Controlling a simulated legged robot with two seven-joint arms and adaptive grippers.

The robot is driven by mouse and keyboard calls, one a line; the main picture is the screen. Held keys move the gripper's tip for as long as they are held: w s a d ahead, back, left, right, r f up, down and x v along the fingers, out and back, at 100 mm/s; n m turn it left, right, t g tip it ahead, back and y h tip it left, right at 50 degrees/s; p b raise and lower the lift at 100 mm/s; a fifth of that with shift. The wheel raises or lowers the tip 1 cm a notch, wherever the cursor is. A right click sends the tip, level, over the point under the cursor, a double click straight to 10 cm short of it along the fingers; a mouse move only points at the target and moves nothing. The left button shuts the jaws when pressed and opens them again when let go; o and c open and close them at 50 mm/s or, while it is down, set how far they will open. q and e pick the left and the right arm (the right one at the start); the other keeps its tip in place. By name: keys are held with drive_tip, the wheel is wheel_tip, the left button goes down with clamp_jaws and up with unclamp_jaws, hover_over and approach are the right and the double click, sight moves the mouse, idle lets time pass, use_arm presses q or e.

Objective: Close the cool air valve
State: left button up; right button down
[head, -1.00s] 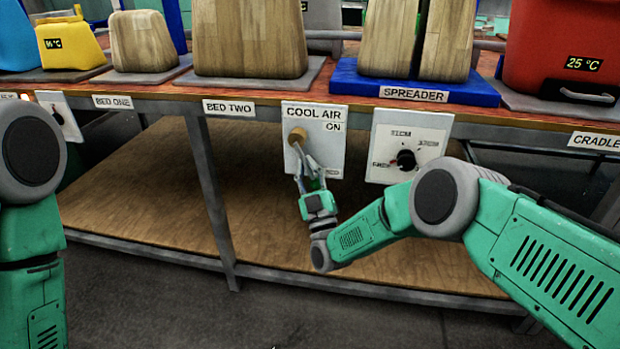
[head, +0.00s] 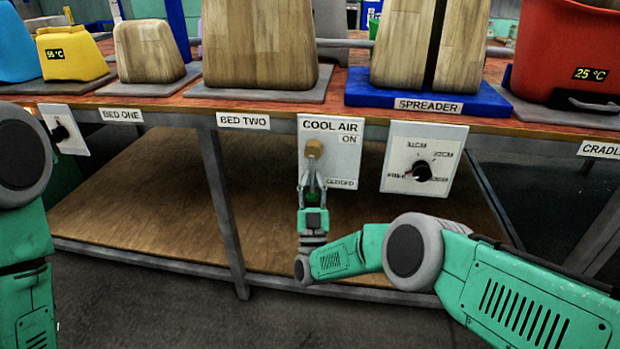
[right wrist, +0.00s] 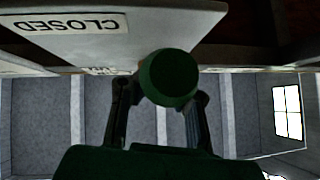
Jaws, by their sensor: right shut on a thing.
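The white cool air panel (head: 345,165) hangs under the bench edge, marked ON near the top and CLOSED at the lower right. A tan round knob (head: 313,148) sticks out from its left half. My right gripper (head: 312,180) is just below the knob, pointing up at the panel. In the right wrist view, its fingers are shut on the sides of a dark green round-ended valve handle (right wrist: 168,78). The CLOSED label (right wrist: 65,24) shows upside down to the left there. My left arm is at the left edge; its gripper is out of view.
A dial panel (head: 423,158) hangs to the right of the cool air panel, and another (head: 65,130) hangs at the far left. A bench leg (head: 223,205) stands left of my right gripper. Wooden blocks and a red container (head: 570,55) stand on the bench above.

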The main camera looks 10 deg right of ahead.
drive_tip(key=shift+s+a+f+y, duration=0.25)
drive_tip(key=shift+a+f+y, duration=0.05)
drive_tip(key=shift+a+f, duration=0.1)
drive_tip(key=c, duration=1.9)
unclamp_jaws()
drive_tip(key=shift+r, duration=0.1)
drive_tip(key=o, duration=0.3)
drive_tip(key=shift+r, duration=0.2)
drive_tip(key=shift+d, duration=0.1)
drive_tip(key=v, duration=1.2)
